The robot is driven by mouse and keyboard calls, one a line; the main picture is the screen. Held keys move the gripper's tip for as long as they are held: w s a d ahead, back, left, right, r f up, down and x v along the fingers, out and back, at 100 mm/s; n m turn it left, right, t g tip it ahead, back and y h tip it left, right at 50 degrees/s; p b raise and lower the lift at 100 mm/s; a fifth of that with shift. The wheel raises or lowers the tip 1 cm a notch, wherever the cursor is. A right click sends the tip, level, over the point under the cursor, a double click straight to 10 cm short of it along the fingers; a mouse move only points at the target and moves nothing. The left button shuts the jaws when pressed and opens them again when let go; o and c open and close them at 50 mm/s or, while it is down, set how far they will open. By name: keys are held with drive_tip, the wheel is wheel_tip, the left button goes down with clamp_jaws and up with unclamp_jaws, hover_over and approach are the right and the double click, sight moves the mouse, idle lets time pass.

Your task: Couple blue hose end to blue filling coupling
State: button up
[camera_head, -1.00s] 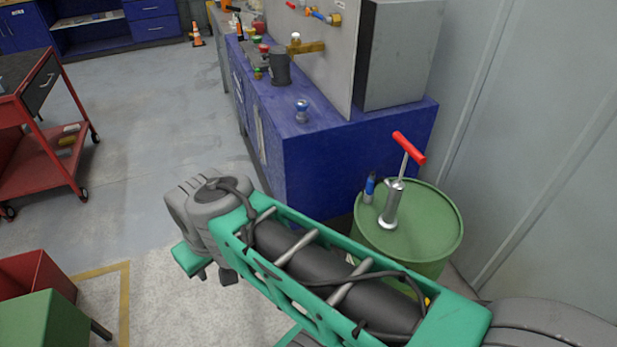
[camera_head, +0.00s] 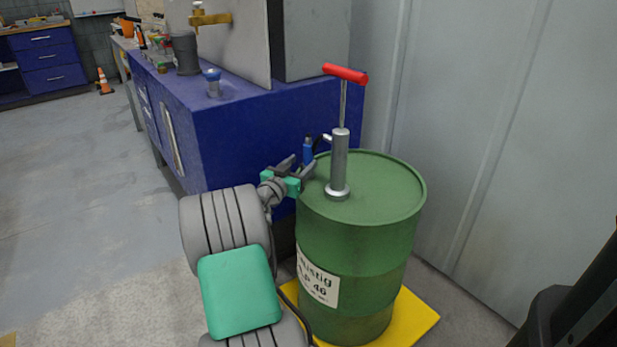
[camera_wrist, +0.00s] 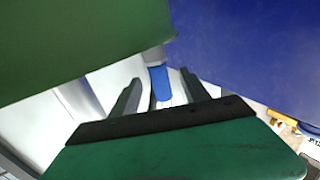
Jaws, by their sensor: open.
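In the wrist view the blue hose end (camera_wrist: 161,84) shows between and beyond the fingers. My gripper (camera_head: 300,165) is open beside it. In the wrist view my gripper (camera_wrist: 160,76) has its two dark fingers apart, with nothing clamped. A small blue-topped fitting (camera_head: 212,82) stands on the blue bench; I cannot tell whether it is the blue filling coupling.
The green drum (camera_head: 385,185) carries a hand pump (camera_head: 340,160) with a red handle and stands on a yellow base (camera_head: 415,318). The blue bench (camera_head: 240,135) is behind my gripper. A grey wall (camera_head: 450,100) closes the right side. Open floor (camera_head: 70,200) lies left.

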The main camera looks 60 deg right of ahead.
sight(312, 154)
drive_tip(key=d, duration=0.2)
drive_tip(key=d+b, duration=0.1)
drive_tip(key=d, duration=0.3)
drive_tip(key=shift+s+d, duration=0.3)
drive_tip(key=shift+d, duration=0.1)
drive_tip(key=shift+d+r, duration=0.15)
drive_tip(key=shift+d, duration=0.2)
drive_tip(key=shift+c, duration=0.5)
clamp_jaws()
drive_tip(key=shift+r, duration=0.1)
